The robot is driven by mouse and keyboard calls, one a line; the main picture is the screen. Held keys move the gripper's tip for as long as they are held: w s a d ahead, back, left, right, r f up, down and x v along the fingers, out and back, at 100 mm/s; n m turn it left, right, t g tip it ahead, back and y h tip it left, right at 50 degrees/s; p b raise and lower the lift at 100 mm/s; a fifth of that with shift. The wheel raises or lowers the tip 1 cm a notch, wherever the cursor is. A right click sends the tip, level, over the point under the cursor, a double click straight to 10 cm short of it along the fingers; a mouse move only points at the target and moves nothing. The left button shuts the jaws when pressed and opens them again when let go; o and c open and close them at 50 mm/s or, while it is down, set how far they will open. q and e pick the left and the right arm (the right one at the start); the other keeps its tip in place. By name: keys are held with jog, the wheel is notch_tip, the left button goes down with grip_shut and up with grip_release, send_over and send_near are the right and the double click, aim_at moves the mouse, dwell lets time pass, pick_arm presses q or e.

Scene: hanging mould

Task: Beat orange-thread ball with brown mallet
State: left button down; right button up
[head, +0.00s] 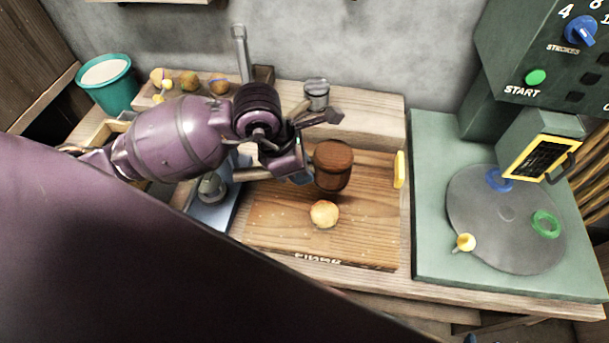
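The brown mallet (333,166) has a dark cylindrical wooden head, which stands over the wooden board (370,235). A pale handle runs left from the head, partly hidden by my gripper. My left gripper (298,165) is at this handle, close to the head, and appears shut on it. A pale orange ball (324,213) lies on the board, just in front of and below the mallet head in the picture. Head and ball look apart, but the height of the gap is unclear. Thread on the ball is too small to make out. My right gripper is not in view.
Several small balls (189,80) sit on a back ledge beside a teal bucket (107,85). A metal cup (316,94) stands behind the board. A green machine (430,200) with a round grey plate (490,225) is at right. The board's front right is clear.

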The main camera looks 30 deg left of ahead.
pick_arm(q)
jog(key=shift+s+r+m+g, duration=0.15)
jog(key=shift+r+m+g, duration=0.35)
jog(key=shift+m, duration=0.3)
jog(key=shift+s+a+m+h, duration=0.15)
jog(key=shift+m+h, duration=0.15)
jog(key=shift+m, duration=0.6)
jog(key=shift+f, duration=0.1)
jog(key=shift+f+b, duration=1.5)
jog(key=shift+f, duration=0.95)
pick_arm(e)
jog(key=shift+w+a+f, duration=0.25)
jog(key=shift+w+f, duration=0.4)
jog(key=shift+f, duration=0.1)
